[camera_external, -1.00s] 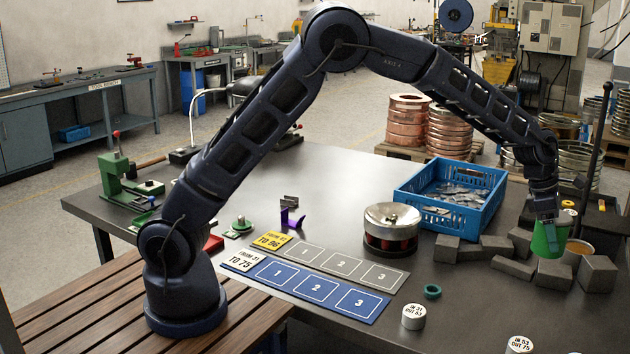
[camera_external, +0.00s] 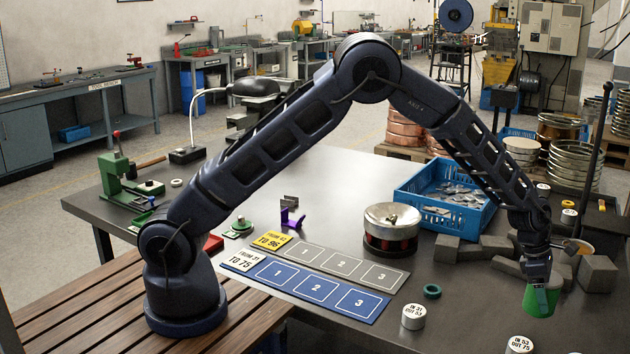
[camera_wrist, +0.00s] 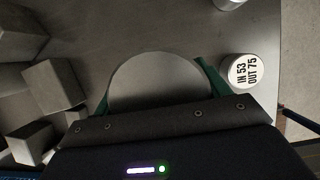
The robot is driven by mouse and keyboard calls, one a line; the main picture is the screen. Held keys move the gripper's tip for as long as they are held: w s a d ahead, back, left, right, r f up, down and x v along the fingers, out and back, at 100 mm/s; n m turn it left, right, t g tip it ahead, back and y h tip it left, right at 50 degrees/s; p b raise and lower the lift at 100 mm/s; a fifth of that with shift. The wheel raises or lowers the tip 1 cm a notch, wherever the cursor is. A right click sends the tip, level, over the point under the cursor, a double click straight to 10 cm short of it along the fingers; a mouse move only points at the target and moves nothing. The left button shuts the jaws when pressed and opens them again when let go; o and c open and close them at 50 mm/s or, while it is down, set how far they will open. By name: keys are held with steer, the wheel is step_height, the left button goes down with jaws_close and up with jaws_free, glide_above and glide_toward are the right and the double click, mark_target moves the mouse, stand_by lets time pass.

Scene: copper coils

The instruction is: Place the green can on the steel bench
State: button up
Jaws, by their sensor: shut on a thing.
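The green can (camera_external: 541,301) is in my gripper (camera_external: 540,283) at the right front of the steel bench (camera_external: 460,325) in the external view. My gripper is shut on it from above, and the can looks upright. In the wrist view the can's round grey top (camera_wrist: 160,82) sits between the two green fingers. I cannot tell whether the can's bottom touches the bench.
Dark grey blocks (camera_external: 598,273) lie behind the can. White labelled cylinders (camera_external: 521,345) stand in front of it, and one (camera_wrist: 242,70) is close beside it in the wrist view. A blue crate (camera_external: 440,208) is farther back. Bare bench lies left of the can.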

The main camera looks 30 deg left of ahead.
steer(key=shift+f, duration=2.55)
steer(key=shift+f, duration=0.1)
steer(key=o, duration=1.2)
